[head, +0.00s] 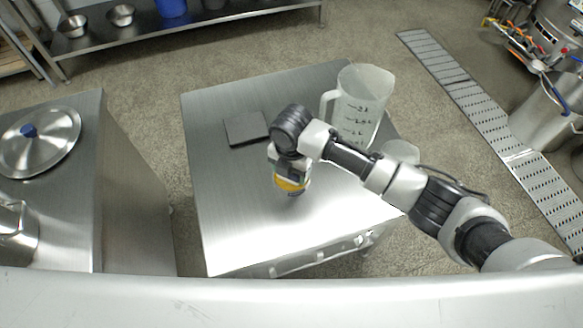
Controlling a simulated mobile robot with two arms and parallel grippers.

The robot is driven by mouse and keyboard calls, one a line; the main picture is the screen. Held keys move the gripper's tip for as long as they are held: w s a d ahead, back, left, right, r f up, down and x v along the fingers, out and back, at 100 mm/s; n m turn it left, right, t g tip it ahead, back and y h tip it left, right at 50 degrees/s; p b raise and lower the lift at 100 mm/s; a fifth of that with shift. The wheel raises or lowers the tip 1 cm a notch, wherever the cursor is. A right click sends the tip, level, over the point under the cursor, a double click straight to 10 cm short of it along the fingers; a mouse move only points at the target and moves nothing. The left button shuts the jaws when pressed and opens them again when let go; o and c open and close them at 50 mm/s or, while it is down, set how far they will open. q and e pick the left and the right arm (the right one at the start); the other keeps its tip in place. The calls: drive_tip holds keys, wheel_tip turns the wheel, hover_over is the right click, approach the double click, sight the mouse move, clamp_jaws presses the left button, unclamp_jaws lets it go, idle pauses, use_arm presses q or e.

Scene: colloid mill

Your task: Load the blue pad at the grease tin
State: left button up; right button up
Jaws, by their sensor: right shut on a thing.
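My right arm reaches in from the right over the steel table, with its wrist pointing down. My right gripper (287,179) is shut, low over the middle of the table, and mostly hidden under the wrist. A small rounded yellow thing (292,184) shows at its fingertips; I cannot tell whether it is the grease tin. A small patch of blue (296,193) shows just below the yellow and is all I see of the blue pad. Whether it touches anything is hidden. My left gripper is out of view.
On the steel table (235,215) lie a dark square plate (246,128), a translucent measuring jug (358,105) and a pale container (401,151) partly behind my arm. The table's front left is clear. A steel cabinet with a blue-knobbed lid (40,140) stands left.

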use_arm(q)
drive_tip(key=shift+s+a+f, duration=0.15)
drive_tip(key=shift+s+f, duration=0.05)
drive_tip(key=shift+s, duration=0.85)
use_arm(e)
drive_tip(key=shift+s+f, duration=0.1)
drive_tip(key=shift+f, duration=0.05)
idle(1.6)
use_arm(q)
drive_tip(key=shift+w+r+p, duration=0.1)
drive_tip(key=shift+p, duration=0.2)
idle(0.5)
use_arm(e)
drive_tip(key=shift+r+p, duration=0.95)
drive_tip(key=shift+p, duration=0.05)
wheel_tip(320, 180, up, 2)
drive_tip(key=shift+p, duration=1)
wheel_tip(320, 180, up, 3)
drive_tip(key=p, duration=0.3)
drive_tip(key=shift+r+p, duration=0.2)
drive_tip(key=shift+p, duration=0.15)
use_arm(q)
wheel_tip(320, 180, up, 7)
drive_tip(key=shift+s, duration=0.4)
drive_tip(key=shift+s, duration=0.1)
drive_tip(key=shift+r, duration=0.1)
